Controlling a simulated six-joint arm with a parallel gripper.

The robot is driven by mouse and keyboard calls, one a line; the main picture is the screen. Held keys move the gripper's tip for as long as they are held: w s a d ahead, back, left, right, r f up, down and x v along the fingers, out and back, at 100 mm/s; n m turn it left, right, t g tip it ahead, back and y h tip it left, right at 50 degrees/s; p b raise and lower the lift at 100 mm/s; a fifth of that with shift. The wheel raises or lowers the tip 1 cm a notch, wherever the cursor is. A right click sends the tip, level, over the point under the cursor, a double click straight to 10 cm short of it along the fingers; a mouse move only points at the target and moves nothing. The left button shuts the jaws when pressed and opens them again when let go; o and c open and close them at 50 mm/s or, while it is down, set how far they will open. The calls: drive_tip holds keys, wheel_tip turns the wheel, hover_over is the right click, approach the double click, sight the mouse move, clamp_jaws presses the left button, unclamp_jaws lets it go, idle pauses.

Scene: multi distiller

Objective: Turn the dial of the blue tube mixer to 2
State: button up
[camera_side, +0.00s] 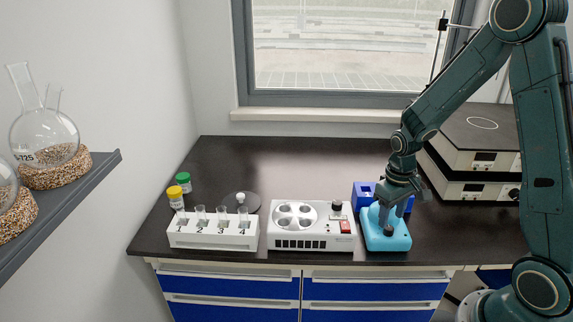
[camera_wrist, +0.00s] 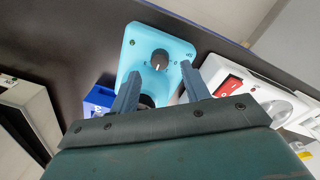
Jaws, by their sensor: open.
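The light-blue tube mixer (camera_side: 398,242) stands near the bench's front edge, right of the white heater unit. It also shows in the wrist view (camera_wrist: 140,45). Its round black dial with a white pointer line (camera_wrist: 160,59) sits on the mixer's top face; small marks around it are too small to read. My gripper (camera_side: 390,208) is over the mixer, pointing down. In the wrist view my gripper (camera_wrist: 159,68) is open, with its two fingers apart and the dial between and just beyond the tips. I cannot tell whether the fingers touch the dial.
A white unit with round wells, a black knob and a red switch (camera_side: 345,227) stands close left of the mixer. A dark-blue block (camera_side: 362,192) is just behind it. A white tube rack (camera_side: 212,240) is farther left. Stacked devices (camera_side: 480,160) stand right.

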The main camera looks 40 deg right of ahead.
sight(387, 229)
wheel_tip(387, 229, up, 9)
drive_tip(key=s+a+r+n+t, duration=0.2)
drive_tip(key=s+a+r+t, duration=0.3)
drive_tip(key=s+a+r, duration=0.6)
drive_tip(key=shift+s+a+r, duration=0.2)
drive_tip(key=shift+a+r, duration=0.2)
drive_tip(key=shift+r, duration=0.65)
idle(0.7)
drive_tip(key=shift+s, duration=0.1)
idle(0.3)
drive_tip(key=shift+s+a+r+t+y, duration=0.15)
drive_tip(key=shift+s+a+t, duration=0.1)
drive_tip(key=shift+s, duration=0.25)
drive_tip(key=shift+s+a+r+t+y, duration=0.15)
drive_tip(key=shift+s+a, duration=0.1)
drive_tip(key=shift+s, duration=0.2)
